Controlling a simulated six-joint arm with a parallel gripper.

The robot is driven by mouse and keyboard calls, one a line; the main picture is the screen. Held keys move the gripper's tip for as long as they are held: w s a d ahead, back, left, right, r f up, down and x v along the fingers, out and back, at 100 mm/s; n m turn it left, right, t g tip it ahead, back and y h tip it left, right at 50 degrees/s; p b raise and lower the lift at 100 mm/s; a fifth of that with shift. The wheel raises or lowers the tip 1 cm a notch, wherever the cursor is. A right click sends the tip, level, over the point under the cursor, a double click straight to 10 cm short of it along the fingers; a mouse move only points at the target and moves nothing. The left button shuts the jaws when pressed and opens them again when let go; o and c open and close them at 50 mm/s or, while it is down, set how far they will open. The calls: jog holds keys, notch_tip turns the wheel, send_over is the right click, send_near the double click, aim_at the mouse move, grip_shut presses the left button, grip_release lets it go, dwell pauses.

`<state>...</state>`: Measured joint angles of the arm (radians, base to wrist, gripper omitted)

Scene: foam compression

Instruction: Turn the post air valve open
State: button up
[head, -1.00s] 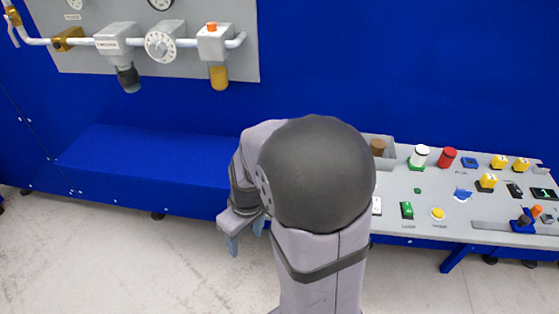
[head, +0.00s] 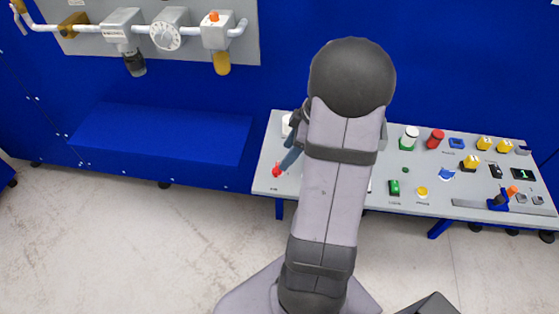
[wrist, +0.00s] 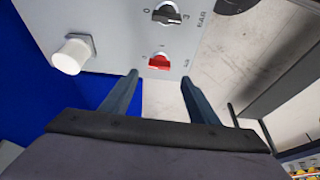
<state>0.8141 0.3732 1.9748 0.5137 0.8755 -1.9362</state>
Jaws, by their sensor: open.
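A red rotary knob (head: 277,171) sits at the left front of the grey control panel (head: 262,182). In the wrist view, the red knob (wrist: 159,62) is just beyond and between my fingertips, with no contact visible. My gripper (wrist: 161,78) is open and empty, and one blue finger shows beside my arm in the head view (head: 290,159). A brass-coloured valve (head: 18,6) is on the pipe at the upper left, partly cut off. The labels are too small to tell which one is the post air valve.
A black rotary switch (wrist: 167,14) and a white knob (wrist: 72,55) are near the red knob. Several buttons, including a green one (head: 394,187), fill the panel to the right of my arm. A blue ledge (head: 160,135) is at the left.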

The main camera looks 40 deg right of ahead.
jog(key=shift+p+x, duration=0.7)
jog(key=shift+x, duration=2.9)
jog(key=shift+d, duration=0.15)
jog(key=c, duration=1.1)
jog(key=shift+o, duration=0.2)
jog(key=shift+f, duration=0.1)
